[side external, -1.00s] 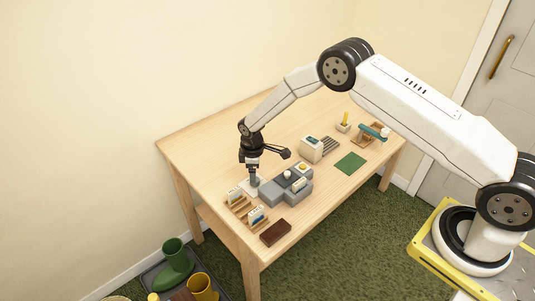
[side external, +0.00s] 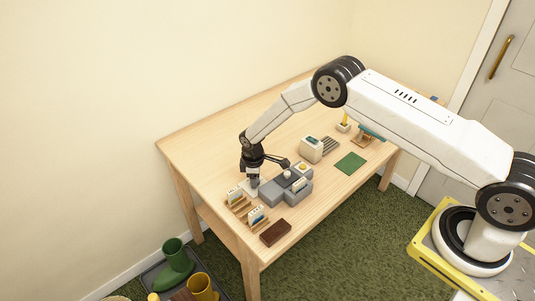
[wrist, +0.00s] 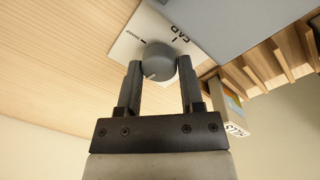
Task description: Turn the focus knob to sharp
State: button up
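In the wrist view the focus knob (wrist: 159,58) is a round grey knob with a pale pointer line toward its lower left rim. It sits on a white plate (wrist: 128,46) with black tick marks and small lettering, partly hidden by the knob and not clearly readable. My gripper (wrist: 159,66) has one finger on each side of the knob, and both fingertips appear to touch it. In the side view my gripper (side external: 253,184) is down at the left end of the grey device (side external: 277,196), hiding the knob.
Wooden slotted racks with cards (side external: 257,216) stand close to the gripper on the near side. A dark brown block (side external: 275,232) lies near the table's front edge. A cream box (side external: 311,149) and a green mat (side external: 350,163) are farther right. The table's far left is clear.

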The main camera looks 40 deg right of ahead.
grip_shut()
jog(key=shift+m, duration=0.5)
jog(key=m, duration=0.5)
jog(key=shift+w, duration=0.1)
jog(key=m, duration=1)
jog(key=shift+d+g, duration=0.1)
jog(key=shift+g, duration=0.3)
jog(key=o, duration=0.9)
grip_release()
jog(key=shift+c, duration=0.2)
